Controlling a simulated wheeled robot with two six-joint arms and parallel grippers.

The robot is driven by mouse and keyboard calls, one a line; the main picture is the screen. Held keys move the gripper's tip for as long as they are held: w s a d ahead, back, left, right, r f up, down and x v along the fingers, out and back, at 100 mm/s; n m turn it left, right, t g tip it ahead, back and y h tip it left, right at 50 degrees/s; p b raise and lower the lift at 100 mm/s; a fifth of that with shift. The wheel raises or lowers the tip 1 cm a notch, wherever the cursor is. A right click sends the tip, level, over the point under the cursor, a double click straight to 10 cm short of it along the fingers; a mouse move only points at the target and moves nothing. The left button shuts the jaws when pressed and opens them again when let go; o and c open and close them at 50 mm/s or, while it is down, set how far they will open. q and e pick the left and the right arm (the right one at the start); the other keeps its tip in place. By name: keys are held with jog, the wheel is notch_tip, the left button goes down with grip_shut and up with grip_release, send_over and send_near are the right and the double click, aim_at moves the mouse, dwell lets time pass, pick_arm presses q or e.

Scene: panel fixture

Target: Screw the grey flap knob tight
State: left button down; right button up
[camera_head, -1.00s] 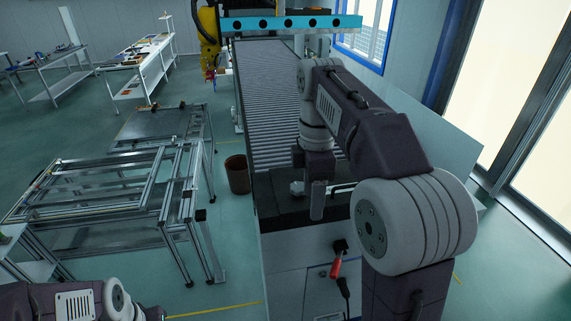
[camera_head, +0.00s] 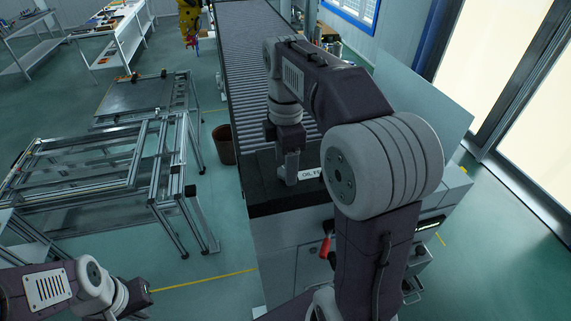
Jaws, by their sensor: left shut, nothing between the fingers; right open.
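The grey flap knob cannot be made out; my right arm covers part of the fixture. The fixture is a grey cabinet with a black top (camera_head: 262,190) at the end of the roller conveyor. My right gripper (camera_head: 289,178) points down at this top, beside a white label (camera_head: 311,175) with partly hidden lettering. It is open, though its fingers overlap in this view, and nothing shows in it. My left gripper (camera_head: 142,297) is low at the bottom left, shut and empty, far from the fixture.
The roller conveyor (camera_head: 245,60) runs back from the cabinet. A red handle (camera_head: 325,247) sticks out at the cabinet front. A brown bin (camera_head: 224,145) stands left of it, with metal frame tables (camera_head: 90,180) farther left.

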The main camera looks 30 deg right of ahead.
jog(key=shift+f, duration=0.35)
jog(key=shift+s+r, duration=0.1)
jog(key=shift+s, duration=0.05)
jog(key=shift+c, duration=0.7)
jog(key=shift+a, duration=0.1)
jog(key=c, duration=0.5)
grip_shut()
